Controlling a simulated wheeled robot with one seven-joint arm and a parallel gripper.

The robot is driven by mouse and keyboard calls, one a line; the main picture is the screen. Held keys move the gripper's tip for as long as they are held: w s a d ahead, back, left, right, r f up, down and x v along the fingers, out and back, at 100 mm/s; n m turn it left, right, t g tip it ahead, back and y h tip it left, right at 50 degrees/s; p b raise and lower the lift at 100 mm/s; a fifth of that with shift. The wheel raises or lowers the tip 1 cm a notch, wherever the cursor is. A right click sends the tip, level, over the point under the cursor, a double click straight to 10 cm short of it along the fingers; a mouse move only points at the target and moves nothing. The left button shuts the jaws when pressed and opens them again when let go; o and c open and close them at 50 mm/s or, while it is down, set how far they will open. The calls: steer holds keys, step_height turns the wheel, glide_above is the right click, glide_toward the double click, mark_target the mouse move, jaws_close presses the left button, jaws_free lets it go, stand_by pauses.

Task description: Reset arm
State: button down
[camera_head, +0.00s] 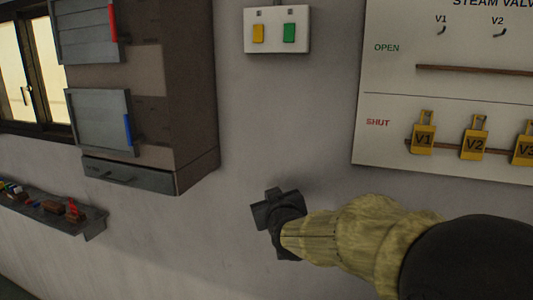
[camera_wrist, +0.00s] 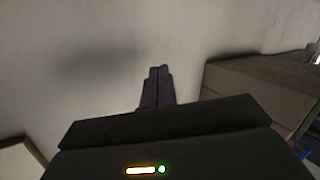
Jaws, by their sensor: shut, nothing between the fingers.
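My gripper (camera_head: 268,208) is in front of the bare grey wall (camera_head: 240,110) in the head view, right of the wall cabinet and below the switch box. Its two dark fingers (camera_wrist: 157,86) are together in the wrist view, with nothing between them. The fingers point toward the wall. I cannot tell how far they are from it. My arm, in a pale yellow-green sleeve, reaches in from the lower right.
A brown cabinet (camera_head: 190,95) with grey flaps and a drawer (camera_head: 130,174) hangs at left. A switch box (camera_head: 277,42) has yellow and green buttons. A steam valve board (camera_head: 390,85) at right carries yellow tags (camera_head: 424,140). A shelf (camera_head: 85,225) with small items is lower left.

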steer(key=s+d+f+m+g+h, duration=0.1)
steer(key=s+d+f+g, duration=0.25)
steer(key=f, duration=0.35)
steer(key=s+d+f+m+g+h, duration=0.1)
steer(key=s+d+f+g, duration=0.1)
steer(key=s+d+f, duration=0.3)
steer(key=s+d+f+m+g, duration=0.1)
steer(key=s+d+f+g, duration=0.1)
steer(key=s+f, duration=0.2)
steer(key=s+d+f+m+g, duration=0.1)
steer(key=s+d+f+g, duration=0.1)
steer(key=s, duration=0.4)
steer(key=s+d+f+g+h, duration=0.1)
steer(key=s+d+f+g, duration=0.1)
steer(key=s+f, duration=0.3)
steer(key=shift+s+f+m+g, duration=0.4)
steer(key=shift+f+g, duration=0.1)
steer(key=shift+g, duration=0.25)
